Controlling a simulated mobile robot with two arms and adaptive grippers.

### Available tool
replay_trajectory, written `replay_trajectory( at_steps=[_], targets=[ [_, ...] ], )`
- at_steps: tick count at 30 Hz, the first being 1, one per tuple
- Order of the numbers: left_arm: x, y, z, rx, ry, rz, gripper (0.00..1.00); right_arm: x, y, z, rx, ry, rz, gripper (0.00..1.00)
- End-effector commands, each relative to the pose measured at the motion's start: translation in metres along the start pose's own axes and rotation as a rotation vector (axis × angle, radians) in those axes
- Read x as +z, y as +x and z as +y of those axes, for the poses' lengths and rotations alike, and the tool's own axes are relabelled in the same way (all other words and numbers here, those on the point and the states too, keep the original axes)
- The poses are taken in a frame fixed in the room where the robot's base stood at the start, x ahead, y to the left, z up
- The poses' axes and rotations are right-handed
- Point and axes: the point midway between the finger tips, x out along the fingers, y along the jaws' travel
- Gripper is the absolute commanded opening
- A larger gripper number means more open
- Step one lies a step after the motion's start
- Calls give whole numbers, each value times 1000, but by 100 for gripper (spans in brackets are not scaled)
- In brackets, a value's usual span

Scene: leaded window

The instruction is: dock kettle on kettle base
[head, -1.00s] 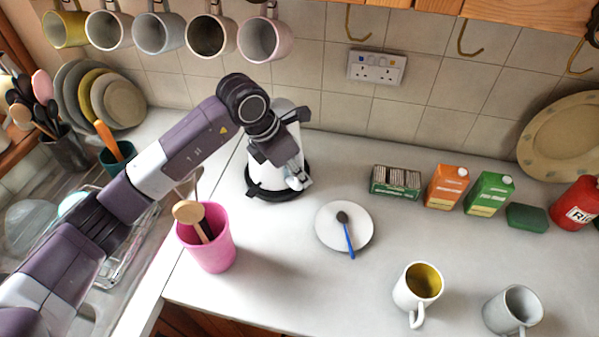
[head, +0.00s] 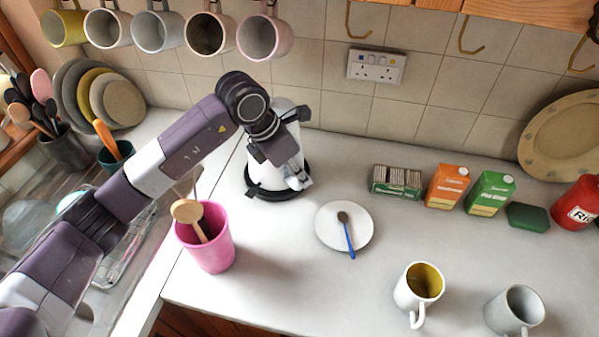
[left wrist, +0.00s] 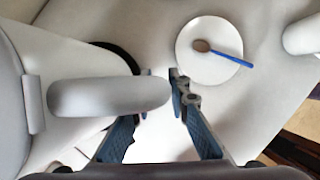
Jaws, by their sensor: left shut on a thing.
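The white kettle (head: 256,170) stands upright at the back of the counter, partly hidden by my left arm. The black kettle base (head: 258,192) shows as a dark ring around its bottom. I cannot tell whether the kettle is fully seated or slightly above it. My left gripper (head: 298,179) is at the kettle's front right side, shut on its handle. In the left wrist view the grey handle (left wrist: 105,96) lies between the fingers, the kettle body (left wrist: 10,110) is at left, and the base's dark edge (left wrist: 122,52) curves behind. My right gripper is not in view.
A pink pot of utensils (head: 207,245) stands close under my left arm. A white plate with a spoon (head: 330,236) lies right of the kettle. Mugs (head: 418,290) stand at the front right. Cartons (head: 447,186) line the back right. Mugs hang above.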

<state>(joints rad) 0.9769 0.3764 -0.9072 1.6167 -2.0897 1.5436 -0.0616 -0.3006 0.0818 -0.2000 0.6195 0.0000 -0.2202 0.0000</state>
Motion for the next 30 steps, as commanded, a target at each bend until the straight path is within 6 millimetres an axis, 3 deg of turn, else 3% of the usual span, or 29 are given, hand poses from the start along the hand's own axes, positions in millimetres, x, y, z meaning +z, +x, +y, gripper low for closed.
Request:
replay_trajectory(
  at_steps=[30],
  targets=[
    [2, 1, 2, 7, 5, -10, 0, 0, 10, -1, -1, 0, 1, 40]
  ],
)
